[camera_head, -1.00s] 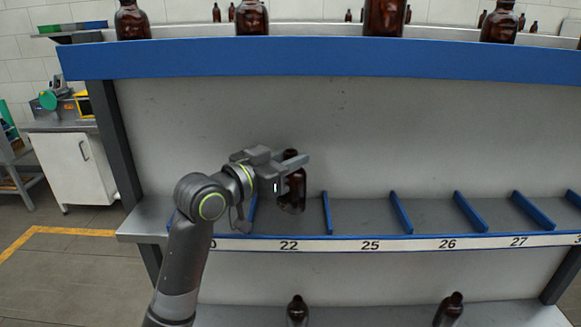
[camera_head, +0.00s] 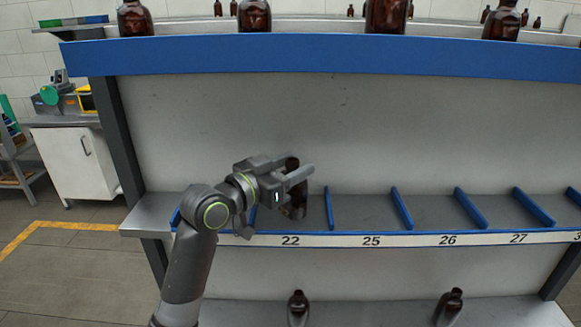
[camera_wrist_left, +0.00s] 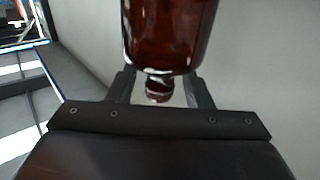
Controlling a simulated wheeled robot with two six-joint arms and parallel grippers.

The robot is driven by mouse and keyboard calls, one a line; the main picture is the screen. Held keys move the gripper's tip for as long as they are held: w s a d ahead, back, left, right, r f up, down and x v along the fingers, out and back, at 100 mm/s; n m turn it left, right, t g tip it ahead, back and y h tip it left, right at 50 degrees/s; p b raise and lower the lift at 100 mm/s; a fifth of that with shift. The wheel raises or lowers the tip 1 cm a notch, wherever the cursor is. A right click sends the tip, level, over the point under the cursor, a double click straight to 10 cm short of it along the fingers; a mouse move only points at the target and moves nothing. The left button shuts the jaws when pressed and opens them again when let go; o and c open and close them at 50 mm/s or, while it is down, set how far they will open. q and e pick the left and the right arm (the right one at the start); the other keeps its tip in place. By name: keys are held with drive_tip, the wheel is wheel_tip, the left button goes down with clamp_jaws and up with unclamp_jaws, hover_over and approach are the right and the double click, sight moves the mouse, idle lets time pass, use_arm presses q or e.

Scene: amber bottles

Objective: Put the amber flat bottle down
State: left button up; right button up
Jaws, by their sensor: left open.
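My right gripper is not in view.
Blue dividers (camera_head: 329,208) split the shelf (camera_head: 365,215) into compartments; those to the right are empty. Amber bottles stand on the upper ledge (camera_head: 255,15) and lower shelf (camera_head: 298,305). A grey back panel (camera_head: 400,130) closes the rear. A white cabinet (camera_head: 72,160) is at left.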

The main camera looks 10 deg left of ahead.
use_arm(q)
drive_tip(key=shift+r, duration=0.1)
drive_tip(key=shift+s+a, duration=0.15)
drive_tip(key=b+v, duration=0.3)
drive_tip(key=v, duration=0.8)
drive_tip(key=shift+s+a, duration=0.2)
drive_tip(key=shift+s, duration=0.05)
